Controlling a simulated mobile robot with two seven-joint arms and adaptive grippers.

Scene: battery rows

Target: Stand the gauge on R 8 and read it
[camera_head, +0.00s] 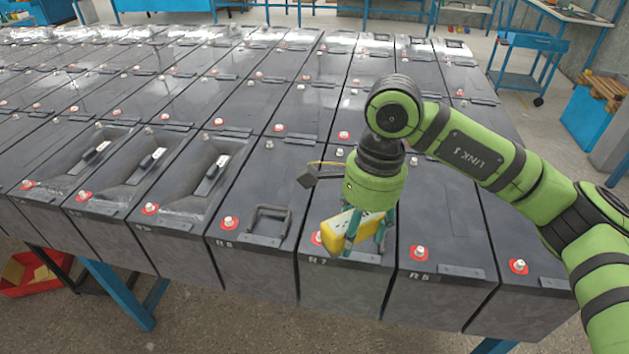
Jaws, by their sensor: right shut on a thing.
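My right gripper (366,238) is shut on the yellow gauge (334,237). The gauge has a pale top face and sits tilted in the fingers over the front part of the battery marked R 7 (345,260). I cannot tell whether it touches that battery. The gauge's reading cannot be made out. My left gripper is not in view.
Rows of dark batteries fill the blue-legged stand. Several batteries to the left have sunken tops (207,175). A red bin (35,274) is on the floor; a blue cart (530,42) stands behind right.

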